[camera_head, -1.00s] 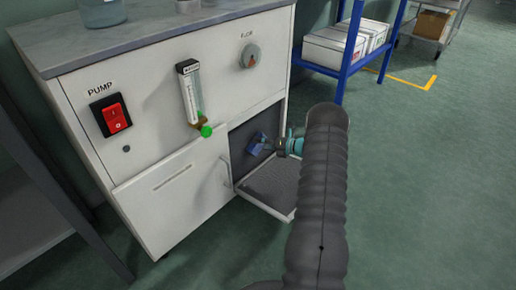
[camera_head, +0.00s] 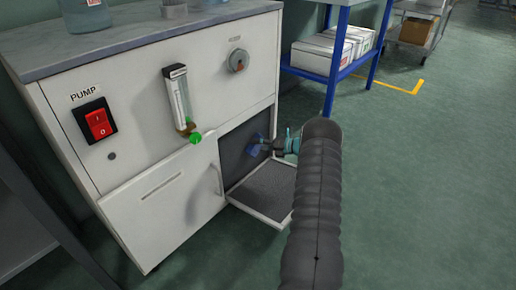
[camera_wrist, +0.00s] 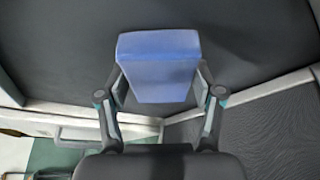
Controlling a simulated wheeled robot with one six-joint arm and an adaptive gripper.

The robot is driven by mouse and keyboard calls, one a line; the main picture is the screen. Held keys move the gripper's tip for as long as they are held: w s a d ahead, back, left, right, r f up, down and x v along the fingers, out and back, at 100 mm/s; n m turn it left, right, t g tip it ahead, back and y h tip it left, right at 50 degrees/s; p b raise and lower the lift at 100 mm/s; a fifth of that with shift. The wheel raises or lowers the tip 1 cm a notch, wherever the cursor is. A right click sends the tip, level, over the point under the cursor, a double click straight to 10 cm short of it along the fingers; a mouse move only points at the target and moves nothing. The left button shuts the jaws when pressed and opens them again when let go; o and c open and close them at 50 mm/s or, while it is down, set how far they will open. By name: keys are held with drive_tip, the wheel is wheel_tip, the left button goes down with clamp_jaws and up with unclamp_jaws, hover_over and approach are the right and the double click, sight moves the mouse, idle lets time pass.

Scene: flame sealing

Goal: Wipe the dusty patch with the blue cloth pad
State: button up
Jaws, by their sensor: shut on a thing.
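The blue cloth pad (camera_wrist: 158,72) is held between the two fingers of my gripper (camera_wrist: 158,88) in the wrist view. In the head view the pad (camera_head: 256,150) shows small and partly dim inside the open compartment at the cabinet's lower right, with my gripper (camera_head: 270,147) reaching in from the right. The pad is in front of the dark inner panel (camera_wrist: 60,40); I cannot tell whether it touches it. A dusty patch cannot be clearly made out; the open door's inner face (camera_head: 268,190) looks grey and speckled.
The white cabinet (camera_head: 150,160) carries a red pump switch (camera_head: 98,123), a flow tube (camera_head: 178,98) with a green knob, and a round dial (camera_head: 238,60). The lowered door has a raised rim. A blue shelf (camera_head: 336,75) with white boxes stands behind. Floor to the right is free.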

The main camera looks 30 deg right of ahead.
sight(240, 154)
drive_tip(key=shift+w+d+f+b, duration=0.1)
drive_tip(key=shift+w+d+b, duration=0.15)
drive_tip(key=shift+d, duration=0.25)
drive_tip(key=shift+w+d+b, duration=0.15)
drive_tip(key=shift+d+b, duration=0.15)
drive_tip(key=shift+d, duration=0.2)
drive_tip(key=shift+w+d, duration=0.2)
drive_tip(key=shift+d, duration=0.2)
drive_tip(key=shift+s, duration=0.1)
drive_tip(key=shift+a+r, duration=0.1)
drive_tip(key=shift+r, duration=0.1)
drive_tip(key=shift+s+a+p, duration=0.25)
drive_tip(key=shift+a+p, duration=0.2)
drive_tip(key=shift+a, duration=0.1)
drive_tip(key=shift+s+a+p, duration=0.25)
drive_tip(key=shift+a, duration=0.2)
drive_tip(key=shift+s+a+p, duration=0.2)
drive_tip(key=shift+a, duration=0.25)
